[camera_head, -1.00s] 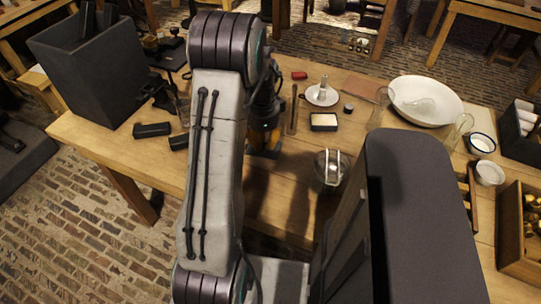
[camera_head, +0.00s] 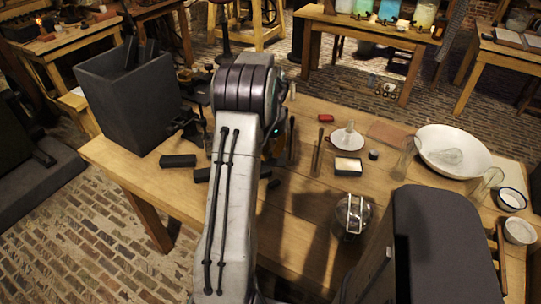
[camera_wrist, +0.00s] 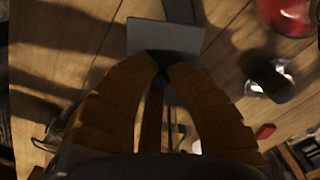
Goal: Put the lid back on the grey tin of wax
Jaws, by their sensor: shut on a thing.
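The grey tin of wax (camera_head: 348,167) stands open on the bench in the head view, a small rectangular tin with pale wax showing. My gripper (camera_wrist: 162,62) is shut in the wrist view, its tan fingertips on the edge of a flat grey rectangular piece (camera_wrist: 165,38) that looks like the lid. In the head view my gripper is mostly hidden behind my arm, left of the tin, with only a sliver showing. The lid cannot be made out there.
Right of the tin are a small dark pot (camera_head: 373,155), glass jars and a wide white bowl (camera_head: 453,150). Behind it are a white dish (camera_head: 347,139) and a red block (camera_head: 325,118). A glass vessel (camera_head: 353,215) stands in front. Dark blocks (camera_head: 178,160) lie left.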

